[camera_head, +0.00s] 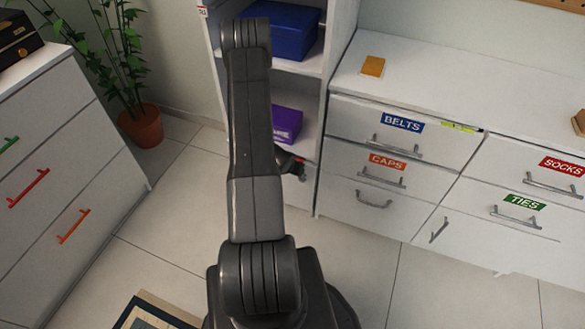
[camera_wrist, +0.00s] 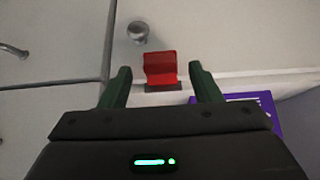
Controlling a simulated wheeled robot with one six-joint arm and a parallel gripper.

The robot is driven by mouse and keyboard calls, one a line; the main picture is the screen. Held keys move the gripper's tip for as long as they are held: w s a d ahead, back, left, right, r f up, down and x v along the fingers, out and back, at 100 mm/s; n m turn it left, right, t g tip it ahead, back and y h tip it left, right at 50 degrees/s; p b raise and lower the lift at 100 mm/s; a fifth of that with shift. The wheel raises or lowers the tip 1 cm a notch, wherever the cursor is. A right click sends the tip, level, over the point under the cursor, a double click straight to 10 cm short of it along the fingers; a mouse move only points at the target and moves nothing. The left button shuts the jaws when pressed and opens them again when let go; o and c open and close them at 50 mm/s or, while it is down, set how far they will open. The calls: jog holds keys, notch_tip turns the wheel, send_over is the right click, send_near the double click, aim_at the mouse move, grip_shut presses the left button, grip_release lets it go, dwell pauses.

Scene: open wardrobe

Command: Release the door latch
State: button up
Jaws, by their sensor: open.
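The red door latch (camera_wrist: 160,68) sits at the edge of a white door panel (camera_wrist: 215,35) in the wrist view. A round metal knob (camera_wrist: 138,33) is on the same panel just above it. My gripper (camera_wrist: 160,78) is open, with its two green fingers on either side of the latch in the picture. A gap shows between the latch and each finger; I see no contact.
A purple box (camera_head: 285,125) and a blue box (camera_head: 290,30) sit on the open shelves above. White drawers labelled BELTS (camera_head: 402,123) and CAPS (camera_head: 387,162) stand to the right. A dresser (camera_head: 60,130) and a potted plant (camera_head: 139,125) are left.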

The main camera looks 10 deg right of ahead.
jog(key=p+v, duration=0.1)
jog(key=v, duration=1.1)
jog(key=shift+r+p, duration=0.2)
jog(key=shift+p, duration=0.1)
jog(key=shift+s, duration=0.1)
jog(key=b+x, duration=0.2)
jog(key=x, duration=1.1)
jog(key=shift+f, duration=0.4)
jog(key=shift+r, duration=0.1)
